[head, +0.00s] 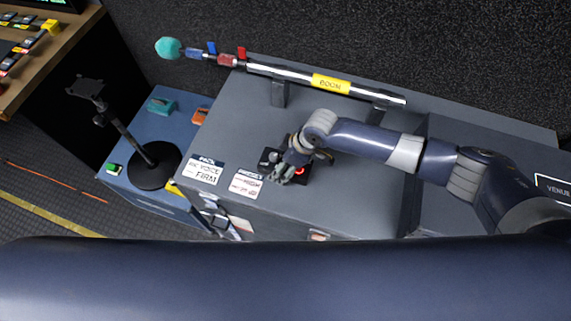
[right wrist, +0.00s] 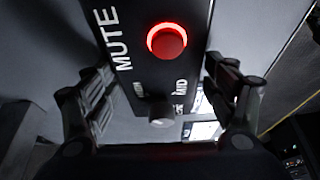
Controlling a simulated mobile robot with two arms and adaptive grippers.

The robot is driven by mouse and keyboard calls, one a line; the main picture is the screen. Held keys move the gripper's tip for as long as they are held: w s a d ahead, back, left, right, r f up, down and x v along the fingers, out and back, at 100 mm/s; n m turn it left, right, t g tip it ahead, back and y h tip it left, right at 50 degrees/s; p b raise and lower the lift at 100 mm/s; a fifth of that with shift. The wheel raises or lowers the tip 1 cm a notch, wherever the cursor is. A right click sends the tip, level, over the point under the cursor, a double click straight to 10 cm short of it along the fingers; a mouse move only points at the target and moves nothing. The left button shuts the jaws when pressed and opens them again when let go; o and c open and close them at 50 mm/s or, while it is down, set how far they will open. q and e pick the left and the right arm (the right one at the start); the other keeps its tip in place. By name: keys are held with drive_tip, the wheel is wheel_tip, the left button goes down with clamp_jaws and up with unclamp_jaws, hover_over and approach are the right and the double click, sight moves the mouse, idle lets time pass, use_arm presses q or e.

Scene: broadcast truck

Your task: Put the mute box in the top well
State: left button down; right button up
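The mute box (head: 301,172) is a small black box with a glowing red button. It is at the front part of the grey case top in the head view, partly covered by my right gripper (head: 283,172). In the right wrist view, the mute box (right wrist: 140,60) shows its white MUTE lettering, lit button and a grey knob. The fingers of my right gripper (right wrist: 160,80) lie along both sides of the box, very close to its edges. Whether they press on it I cannot tell. I cannot make out the top well. My left gripper is out of view.
A boom pole (head: 290,75) with a yellow label lies on supports along the back of the grey case (head: 235,125). Left of it, a lower blue case (head: 190,130) carries a black round-based stand (head: 152,165) and small teal and orange items. A console desk is at upper left.

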drive_tip(key=c, duration=0.9)
drive_tip(key=shift+r, duration=0.1)
